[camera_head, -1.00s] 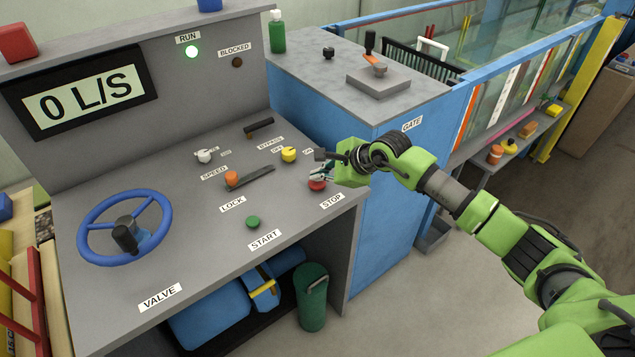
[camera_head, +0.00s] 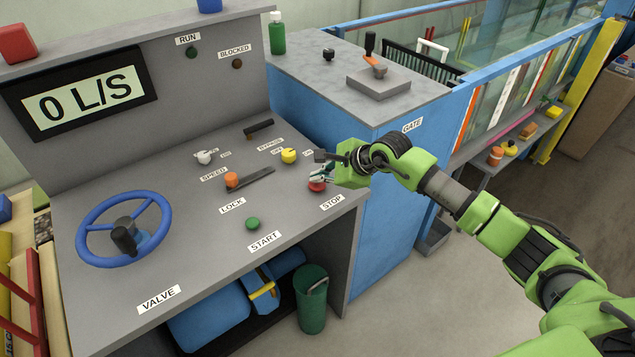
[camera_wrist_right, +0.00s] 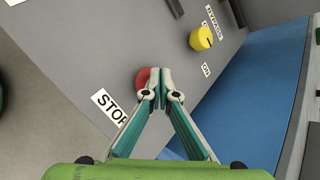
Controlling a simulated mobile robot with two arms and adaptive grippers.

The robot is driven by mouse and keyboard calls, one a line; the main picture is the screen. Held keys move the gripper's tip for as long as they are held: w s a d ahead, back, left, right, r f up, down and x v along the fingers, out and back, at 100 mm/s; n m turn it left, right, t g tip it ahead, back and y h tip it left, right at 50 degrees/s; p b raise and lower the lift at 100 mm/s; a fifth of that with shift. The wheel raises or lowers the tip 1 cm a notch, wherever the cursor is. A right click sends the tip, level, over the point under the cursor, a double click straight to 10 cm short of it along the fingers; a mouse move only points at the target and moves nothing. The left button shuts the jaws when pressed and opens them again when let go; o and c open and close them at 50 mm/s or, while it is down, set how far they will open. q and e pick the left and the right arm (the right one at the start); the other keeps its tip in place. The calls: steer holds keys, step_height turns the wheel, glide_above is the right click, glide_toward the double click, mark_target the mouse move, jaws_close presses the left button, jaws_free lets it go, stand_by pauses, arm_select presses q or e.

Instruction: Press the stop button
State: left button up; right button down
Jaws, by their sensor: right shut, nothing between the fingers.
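The red stop button (camera_head: 317,185) sits near the right end of the grey console, above the STOP label (camera_head: 332,201). My right gripper (camera_head: 322,174) is at the button, shut and empty. In the right wrist view the closed fingertips (camera_wrist_right: 160,76) lie over the right part of the red button (camera_wrist_right: 143,78) and partly hide it. They look to be touching it or very close. The RUN lamp (camera_head: 192,52) is dark and the display (camera_head: 82,98) reads 0 L/S. My left gripper is not in view.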

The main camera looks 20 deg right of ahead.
mark_target(319, 185)
steer(key=shift+r, duration=0.65)
step_height(319, 185, up, 6)
steer(key=p, duration=0.3)
stand_by(0.4)
